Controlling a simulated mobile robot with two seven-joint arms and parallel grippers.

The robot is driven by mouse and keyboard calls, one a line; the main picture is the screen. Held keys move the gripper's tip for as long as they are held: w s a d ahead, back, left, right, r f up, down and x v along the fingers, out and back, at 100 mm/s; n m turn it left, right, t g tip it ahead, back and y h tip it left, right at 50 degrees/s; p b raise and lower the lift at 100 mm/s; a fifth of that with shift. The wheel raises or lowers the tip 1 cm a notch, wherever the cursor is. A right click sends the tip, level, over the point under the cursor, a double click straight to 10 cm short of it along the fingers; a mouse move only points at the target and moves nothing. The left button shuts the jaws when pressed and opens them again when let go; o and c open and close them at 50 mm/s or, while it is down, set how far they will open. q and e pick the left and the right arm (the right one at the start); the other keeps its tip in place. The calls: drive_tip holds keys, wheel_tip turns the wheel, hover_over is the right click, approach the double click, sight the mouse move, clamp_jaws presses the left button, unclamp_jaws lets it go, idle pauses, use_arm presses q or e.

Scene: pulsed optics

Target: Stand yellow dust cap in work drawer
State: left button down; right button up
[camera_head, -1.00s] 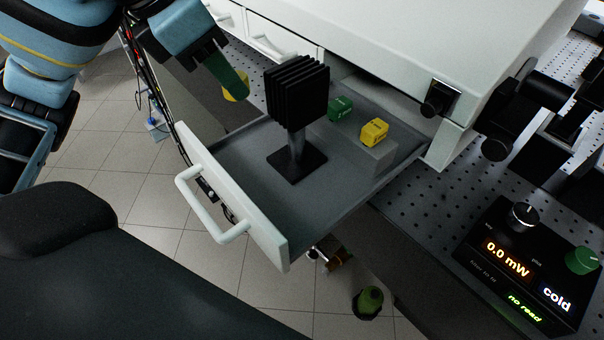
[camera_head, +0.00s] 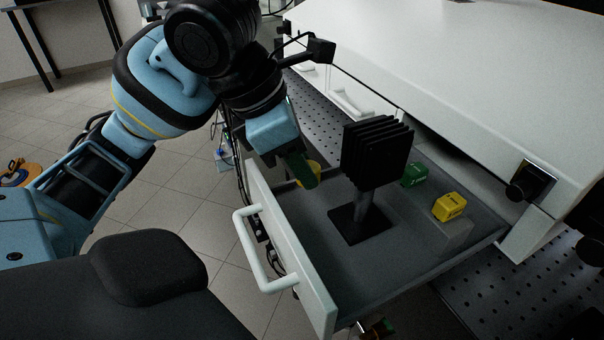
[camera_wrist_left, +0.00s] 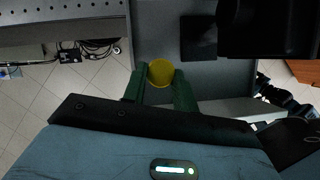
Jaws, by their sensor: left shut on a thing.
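My left gripper (camera_head: 306,172) is shut on the yellow dust cap (camera_head: 314,170). In the left wrist view the round cap (camera_wrist_left: 161,72) sits between the green fingertips. The work drawer (camera_head: 318,228) is pulled open, and the cap shows against it near its left side wall. How high the cap is above the drawer floor is hard to tell. The green fingers hide part of the cap in the head view. My right gripper is not in view.
A black finned block (camera_head: 376,152) on a post and square base stands in the drawer. A green block (camera_head: 414,174) and a yellow block (camera_head: 449,206) sit to its right, the yellow one on a grey step (camera_head: 456,238). Drawer floor left of the base is clear.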

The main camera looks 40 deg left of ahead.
sight(299, 182)
use_arm(q)
wheel_tip(299, 182, down, 4)
drive_tip(key=shift+r+b, duration=0.25)
drive_tip(key=shift+b, duration=0.3)
drive_tip(key=shift+f, duration=0.1)
drive_tip(key=c, duration=1.4)
unclamp_jaws()
drive_tip(key=shift+a+r, duration=0.1)
drive_tip(key=shift+r, duration=0.25)
drive_tip(key=p+v, duration=0.3)
drive_tip(key=v, duration=0.8)
drive_tip(key=shift+s+r, duration=0.15)
drive_tip(key=shift+r, duration=0.1)
